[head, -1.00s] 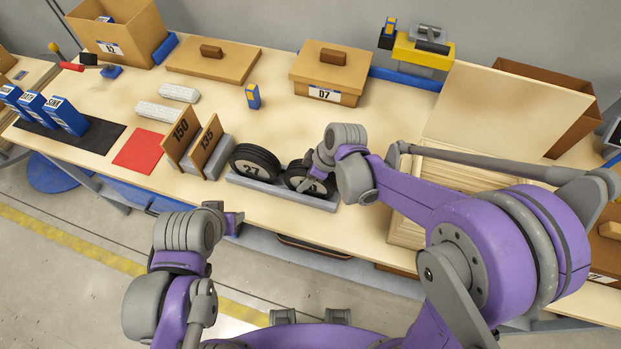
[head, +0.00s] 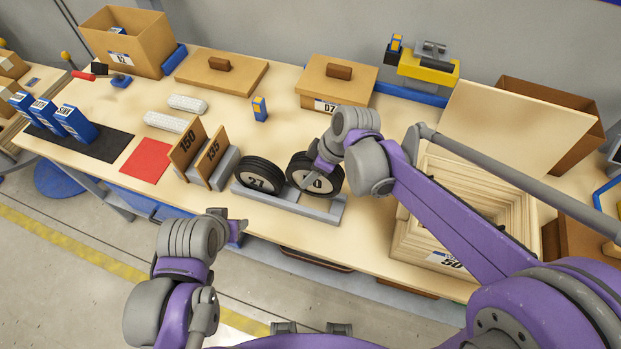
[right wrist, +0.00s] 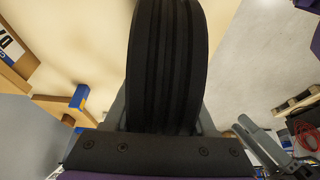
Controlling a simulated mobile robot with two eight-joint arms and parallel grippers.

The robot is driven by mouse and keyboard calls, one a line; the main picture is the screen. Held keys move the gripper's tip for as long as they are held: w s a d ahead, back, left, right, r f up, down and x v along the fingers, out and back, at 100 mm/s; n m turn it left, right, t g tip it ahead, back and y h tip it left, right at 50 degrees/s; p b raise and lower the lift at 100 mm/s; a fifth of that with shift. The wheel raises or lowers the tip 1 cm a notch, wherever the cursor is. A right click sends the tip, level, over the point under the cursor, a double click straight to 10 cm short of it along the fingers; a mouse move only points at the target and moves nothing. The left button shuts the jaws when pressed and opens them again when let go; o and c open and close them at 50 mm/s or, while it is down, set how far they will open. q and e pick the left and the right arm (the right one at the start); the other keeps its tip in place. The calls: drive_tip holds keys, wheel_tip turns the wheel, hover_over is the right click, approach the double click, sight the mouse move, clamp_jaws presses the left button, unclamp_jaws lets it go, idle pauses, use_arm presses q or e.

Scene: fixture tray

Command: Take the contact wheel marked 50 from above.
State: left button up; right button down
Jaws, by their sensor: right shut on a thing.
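My right gripper (head: 320,172) is shut on a black ribbed wheel (head: 300,166) with a pale face, held from above. Its mark is partly hidden by the gripper; a 0 shows. The wheel appears raised above the grey rack (head: 325,210). In the right wrist view, the wheel's tread (right wrist: 167,60) fills the middle between the two fingers. Another black wheel, marked 21 (head: 258,176), sits in the rack to the left. My left gripper (head: 238,228) is in front of the table's front edge, apart from the wheels; its opening is unclear.
Two brown plates marked 150 (head: 187,144) and 135 (head: 212,152) stand left of the wheels. A pale wooden crate (head: 408,238), its label partly covered by my arm, stands to the right. A lidded box (head: 337,80) stands behind. A red mat (head: 146,160) lies clear.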

sight(305, 157)
use_arm(q)
drive_tip(key=shift+r, duration=0.1)
use_arm(e)
drive_tip(key=shift+r, duration=0.55)
wheel_tip(305, 157, up, 2)
drive_tip(key=shift+r+p, duration=0.25)
drive_tip(key=shift+p, duration=0.35)
drive_tip(key=shift+w+r+p, duration=0.15)
drive_tip(key=shift+r+p, duration=0.65)
drive_tip(key=shift+r, duration=0.75)
wheel_tip(305, 157, up, 2)
drive_tip(key=shift+s+r, duration=0.2)
drive_tip(key=shift+r, duration=0.7)
drive_tip(key=shift+w+r, duration=0.15)
drive_tip(key=shift+r, duration=1.4)
use_arm(q)
drive_tip(key=shift+t, duration=0.3)
drive_tip(key=shift+w+r, duration=0.4)
drive_tip(key=shift+r, duration=0.25)
drive_tip(key=shift+w+r, duration=0.4)
drive_tip(key=shift+r, duration=0.3)
drive_tip(key=shift+w+r, duration=0.4)
drive_tip(key=shift+r, duration=0.25)
use_arm(e)
drive_tip(key=shift+r, duration=1.75)
